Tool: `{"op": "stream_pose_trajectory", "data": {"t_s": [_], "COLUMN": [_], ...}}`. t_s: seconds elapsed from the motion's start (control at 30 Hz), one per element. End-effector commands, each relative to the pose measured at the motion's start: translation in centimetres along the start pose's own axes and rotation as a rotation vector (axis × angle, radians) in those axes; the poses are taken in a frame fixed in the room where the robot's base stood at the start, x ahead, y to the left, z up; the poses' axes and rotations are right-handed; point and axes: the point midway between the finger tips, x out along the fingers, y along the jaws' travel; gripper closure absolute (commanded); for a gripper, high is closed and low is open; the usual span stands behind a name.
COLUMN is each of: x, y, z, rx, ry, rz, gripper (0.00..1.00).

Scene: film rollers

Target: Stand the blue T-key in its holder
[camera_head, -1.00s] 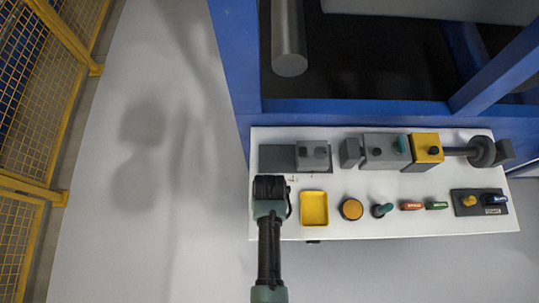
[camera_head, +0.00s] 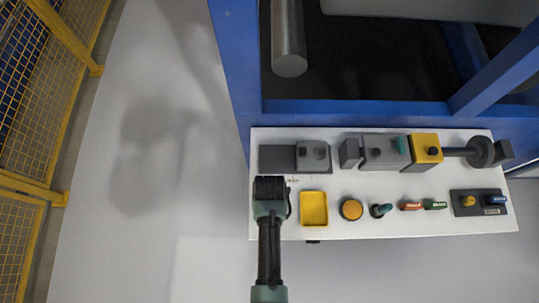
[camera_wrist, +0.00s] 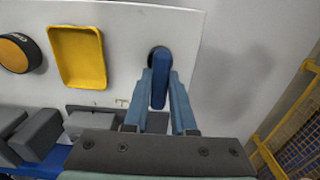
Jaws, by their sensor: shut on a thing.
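The blue T-key (camera_wrist: 159,80) is between the fingers of my gripper (camera_wrist: 162,98) in the wrist view, its rounded bar seen from above. My gripper is shut on it. A dark round piece (camera_wrist: 152,55), which looks like the holder, shows just behind and under the key. I cannot tell whether the key's stem is in it, as the bar hides the stem. In the head view my gripper (camera_head: 270,190) is over the left end of the white table and hides the key and the holder.
The white table (camera_head: 340,222) carries a yellow tray (camera_head: 314,209) just right of my gripper, then an orange-topped round piece (camera_head: 351,209) and a teal key (camera_head: 381,210). Grey blocks (camera_head: 313,155) and a yellow block (camera_head: 426,148) line the back. Open floor lies left.

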Motion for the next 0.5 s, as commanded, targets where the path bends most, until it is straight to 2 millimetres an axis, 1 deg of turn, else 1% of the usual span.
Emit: {"op": "stream_pose_trajectory", "data": {"t_s": [0.4, 0.43, 0.5], "x": [0.25, 0.25, 0.25], "y": [0.0, 0.0, 0.0], "z": [-0.05, -0.05, -0.05], "rx": [0.0, 0.0, 0.0], "ry": [0.001, 0.001, 0.001], "rz": [0.0, 0.0, 0.0], "gripper": [1.0, 0.74, 0.61]}}
